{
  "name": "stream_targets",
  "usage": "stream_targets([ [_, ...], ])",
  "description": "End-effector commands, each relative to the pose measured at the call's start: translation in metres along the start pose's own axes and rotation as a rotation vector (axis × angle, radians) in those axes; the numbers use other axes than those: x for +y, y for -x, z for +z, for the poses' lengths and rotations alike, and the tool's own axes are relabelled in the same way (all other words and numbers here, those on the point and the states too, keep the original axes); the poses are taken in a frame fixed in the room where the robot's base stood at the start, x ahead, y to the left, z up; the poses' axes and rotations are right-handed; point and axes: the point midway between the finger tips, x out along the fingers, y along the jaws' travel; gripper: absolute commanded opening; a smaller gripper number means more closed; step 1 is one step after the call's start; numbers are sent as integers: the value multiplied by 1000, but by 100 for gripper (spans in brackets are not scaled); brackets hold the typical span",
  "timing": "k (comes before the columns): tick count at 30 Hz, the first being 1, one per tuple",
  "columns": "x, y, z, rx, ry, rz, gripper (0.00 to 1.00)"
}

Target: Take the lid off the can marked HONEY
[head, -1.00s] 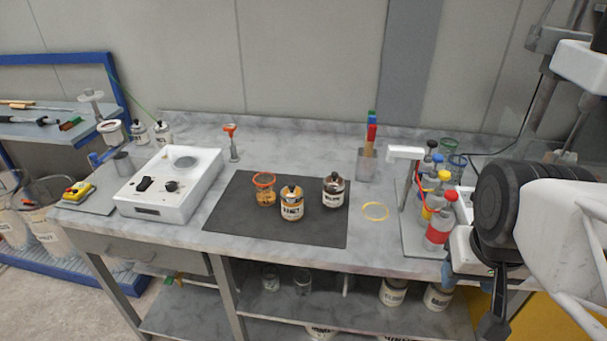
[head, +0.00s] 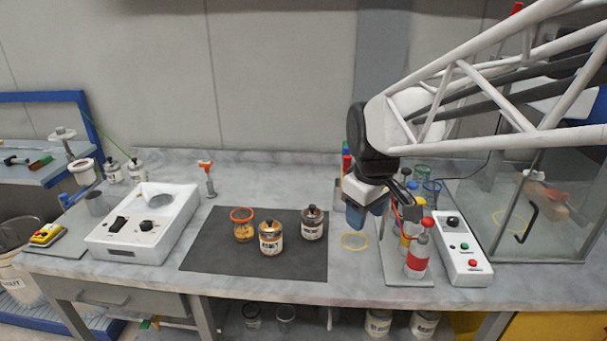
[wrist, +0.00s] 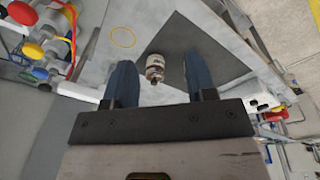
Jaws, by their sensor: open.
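Two lidded cans with pale labels stand upright on the dark mat (head: 215,262) in the head view. The front can (head: 271,239) has an orange-brown band and a dark lid knob. Its blurred label may read HONEY, but I cannot be sure. The other can (head: 312,224) is behind it to the right, with a dark lid; its label is unreadable. My gripper (head: 374,222) is open and empty, in the air right of the mat.
An orange-rimmed cup (head: 243,230) stands left of the front can. A yellow ring (head: 355,241) lies right of the mat. A white device (head: 150,225) stands at left.

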Motion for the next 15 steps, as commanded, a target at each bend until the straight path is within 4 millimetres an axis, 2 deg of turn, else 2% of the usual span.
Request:
stream_targets([
  [1,0,-4,-17,-6,50,-7,51],
  [8,-6,-21,-88,-27,291,-34,51],
  [15,-21,-47,-161,-46,542,-64,51],
])
